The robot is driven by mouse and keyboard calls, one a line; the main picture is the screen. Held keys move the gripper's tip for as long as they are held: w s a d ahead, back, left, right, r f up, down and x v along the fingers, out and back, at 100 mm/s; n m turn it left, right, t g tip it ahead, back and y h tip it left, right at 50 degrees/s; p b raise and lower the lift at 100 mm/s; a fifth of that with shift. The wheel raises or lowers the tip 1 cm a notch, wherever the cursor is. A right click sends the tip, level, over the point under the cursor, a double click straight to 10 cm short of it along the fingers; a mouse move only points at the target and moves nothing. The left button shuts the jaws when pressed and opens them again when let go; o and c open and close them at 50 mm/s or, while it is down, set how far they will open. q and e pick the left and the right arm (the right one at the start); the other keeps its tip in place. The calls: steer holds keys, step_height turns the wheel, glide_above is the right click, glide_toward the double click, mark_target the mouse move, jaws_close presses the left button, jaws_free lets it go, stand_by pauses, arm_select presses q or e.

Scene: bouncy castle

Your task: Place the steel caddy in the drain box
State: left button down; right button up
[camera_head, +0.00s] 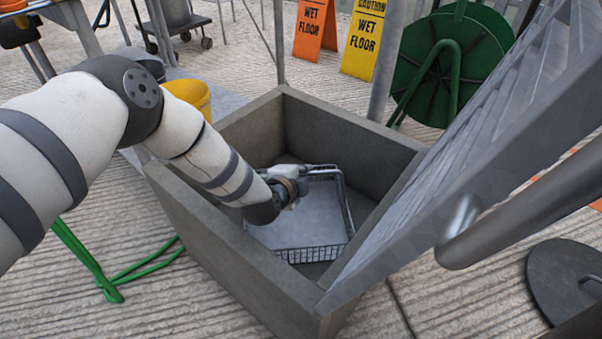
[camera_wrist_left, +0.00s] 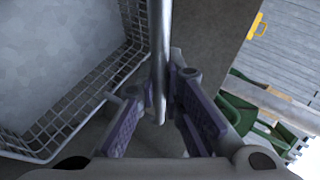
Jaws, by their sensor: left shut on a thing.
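The steel caddy (camera_head: 318,212) is a shallow wire-mesh basket with a flat grey bottom. In the head view it is inside the grey, square-walled drain box (camera_head: 215,235), below its rim. My left gripper (camera_head: 299,186) reaches down over the box's left wall and is shut on the caddy's metal bar at its far edge. In the left wrist view, that bar runs between the purple finger pads (camera_wrist_left: 160,108), and the caddy's mesh side (camera_wrist_left: 90,90) is at left. I cannot tell whether the caddy touches the box floor. My right gripper is not in view.
A grey slatted metal panel (camera_head: 490,140) leans over the box's right side. A yellow bucket (camera_head: 190,96) stands behind the left wall. Wet floor signs (camera_head: 366,38) and a green reel (camera_head: 440,70) stand beyond. A green bar frame (camera_head: 100,275) lies at left.

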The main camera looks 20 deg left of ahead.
arm_select(q)
steer(key=c, duration=1.7)
jaws_free()
steer(key=shift+r, duration=0.1)
steer(key=p+v, duration=0.6)
steer(key=v, duration=0.6)
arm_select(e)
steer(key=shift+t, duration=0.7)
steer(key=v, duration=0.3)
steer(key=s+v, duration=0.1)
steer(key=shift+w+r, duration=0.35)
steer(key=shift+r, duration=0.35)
